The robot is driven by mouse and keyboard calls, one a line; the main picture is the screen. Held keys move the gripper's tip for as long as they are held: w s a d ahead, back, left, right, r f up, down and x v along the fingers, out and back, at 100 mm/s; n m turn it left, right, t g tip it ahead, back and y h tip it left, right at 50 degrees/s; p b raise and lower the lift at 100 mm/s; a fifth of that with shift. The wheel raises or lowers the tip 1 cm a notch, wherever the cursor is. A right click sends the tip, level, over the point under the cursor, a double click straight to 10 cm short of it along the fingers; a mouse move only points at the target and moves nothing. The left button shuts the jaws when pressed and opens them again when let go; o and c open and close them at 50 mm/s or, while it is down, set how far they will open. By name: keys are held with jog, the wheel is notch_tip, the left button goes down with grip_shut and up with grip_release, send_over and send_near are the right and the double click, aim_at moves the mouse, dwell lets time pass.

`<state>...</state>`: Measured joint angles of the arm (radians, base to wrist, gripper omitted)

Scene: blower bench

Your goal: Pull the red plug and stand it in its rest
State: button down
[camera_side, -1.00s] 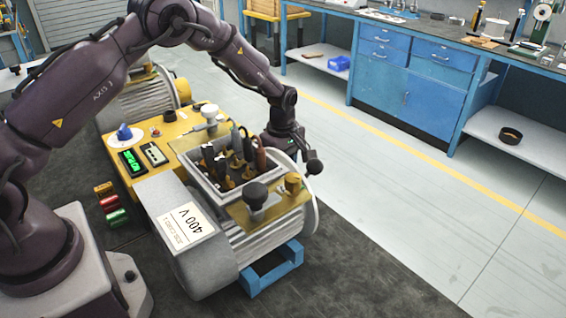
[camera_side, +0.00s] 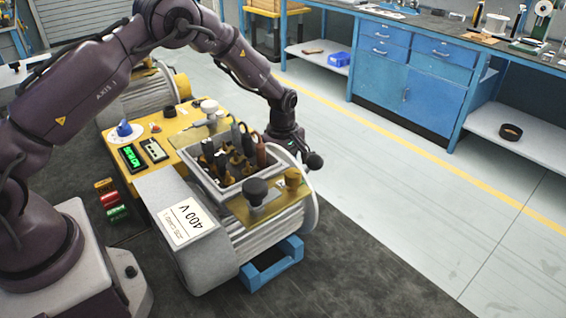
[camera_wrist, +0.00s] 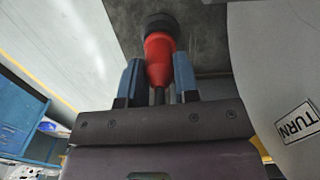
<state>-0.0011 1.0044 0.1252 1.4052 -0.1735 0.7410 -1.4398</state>
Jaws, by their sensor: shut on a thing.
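In the wrist view the red plug (camera_wrist: 160,48) is between the two blue fingers of my gripper (camera_wrist: 158,72), which is shut on it. A dark round part (camera_wrist: 159,21) is at the plug's far end; I cannot tell whether the plug is seated in it. In the side view my gripper (camera_side: 284,146) is at the far right side of the motor. Its fingers and the plug in them are hidden there. I cannot make out the plug's rest in either view.
An open box (camera_side: 233,178) with several dark upright parts stands on the motor (camera_side: 238,253), close to my gripper. Black (camera_side: 256,190) and brass (camera_side: 292,178) knobs rise beside it. A blue workbench (camera_side: 412,85) stands behind, with clear floor between.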

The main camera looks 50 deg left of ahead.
jog(key=shift+f, duration=0.45)
dwell(0.4)
jog(key=c, duration=0.8)
grip_release()
notch_tip(320, 180, up, 13)
jog(key=shift+a+r, duration=0.1)
